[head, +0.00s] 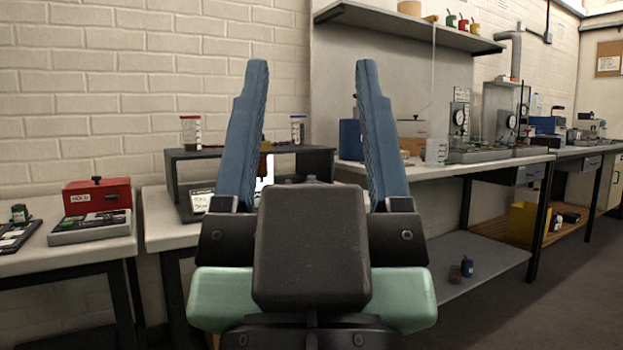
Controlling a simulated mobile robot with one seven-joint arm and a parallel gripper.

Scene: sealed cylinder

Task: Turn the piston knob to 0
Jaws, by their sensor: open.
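My gripper (311,68) is in the middle foreground, with its two blue fingers pointing up and spread wide apart. Nothing is between them but the view of the wall and bench behind. I cannot make out a piston knob or its scale for certain. Two units with round dial gauges stand on the right-hand bench, a nearer one (460,122) and a farther one (511,122); both are small and far from my gripper. My gripper hides part of the middle bench and its dark stand (181,172).
A red box with a black knob on top (97,194) sits on the left bench, behind a grey tray. The right bench (455,165) carries several devices and a blue container (350,139). A wall shelf (410,25) hangs above. The floor (540,300) at the right is clear.

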